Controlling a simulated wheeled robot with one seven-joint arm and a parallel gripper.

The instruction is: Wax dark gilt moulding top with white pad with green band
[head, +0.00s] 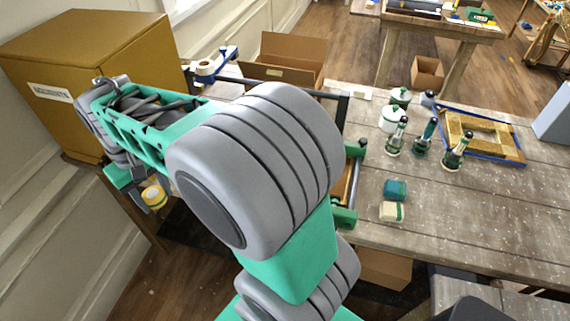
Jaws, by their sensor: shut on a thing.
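A white pad with a green band (391,212) lies on the wooden bench, just in front of a teal pad (396,189). My gripper (148,197) is far to the left, beyond the bench's left end. It is shut on a small yellow-and-white thing (155,193), partly covered by the fingers. The white pad is well apart from my gripper. A dark frame with green clamps (345,216) stands at the bench's left edge, and a strip of gilt shows inside it. My arm hides most of this piece, so I cannot tell which part is the moulding top.
Several dark bottles (422,137) and a white pot (390,118) stand on the bench (450,200). A large ochre box (110,50) stands at left, with an open carton (290,55) behind my arm. The bench's right front is clear.

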